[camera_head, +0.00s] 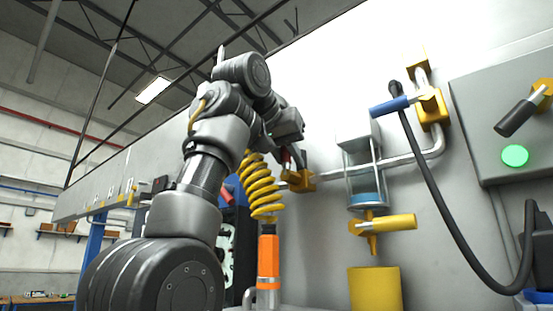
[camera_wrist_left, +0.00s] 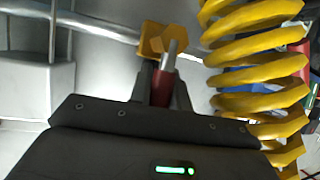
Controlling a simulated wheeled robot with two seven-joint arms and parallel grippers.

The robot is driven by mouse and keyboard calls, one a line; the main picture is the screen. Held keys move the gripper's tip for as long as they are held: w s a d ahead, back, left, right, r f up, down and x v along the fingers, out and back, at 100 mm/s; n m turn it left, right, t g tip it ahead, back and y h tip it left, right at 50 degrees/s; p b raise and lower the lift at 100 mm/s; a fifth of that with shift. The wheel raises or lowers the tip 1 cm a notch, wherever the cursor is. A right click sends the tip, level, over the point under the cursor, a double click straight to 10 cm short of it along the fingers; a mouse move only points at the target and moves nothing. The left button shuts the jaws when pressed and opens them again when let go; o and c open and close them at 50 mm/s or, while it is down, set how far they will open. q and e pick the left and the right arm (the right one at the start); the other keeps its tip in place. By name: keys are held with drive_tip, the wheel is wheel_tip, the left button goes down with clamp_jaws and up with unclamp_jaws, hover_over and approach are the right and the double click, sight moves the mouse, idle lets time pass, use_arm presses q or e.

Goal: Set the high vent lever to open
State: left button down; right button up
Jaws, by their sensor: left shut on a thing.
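A lever with a red grip (camera_wrist_left: 162,88) and a metal shaft sits on a yellow valve block (camera_wrist_left: 160,40) on a wall pipe. The same yellow block shows in the head view (camera_head: 301,181), partly behind my arm. My left gripper (camera_head: 289,158) is shut on the red grip. In the left wrist view its dark fingers (camera_wrist_left: 162,92) lie on both sides of the grip. Most of the lever is hidden in the head view. No label tells which lever is the high vent one. My right gripper is not in view.
A yellow coiled hose (camera_head: 262,185) hangs close beside my left arm. To the right are a sight glass (camera_head: 363,175), a yellow lever (camera_head: 388,223), a blue-handled lever (camera_head: 389,106), a black cable (camera_head: 435,190) and a grey panel with a green light (camera_head: 515,156).

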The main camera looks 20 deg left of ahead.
use_arm(q)
drive_tip(key=shift+d, duration=0.1)
idle(0.3)
drive_tip(key=c, duration=1.3)
unclamp_jaws()
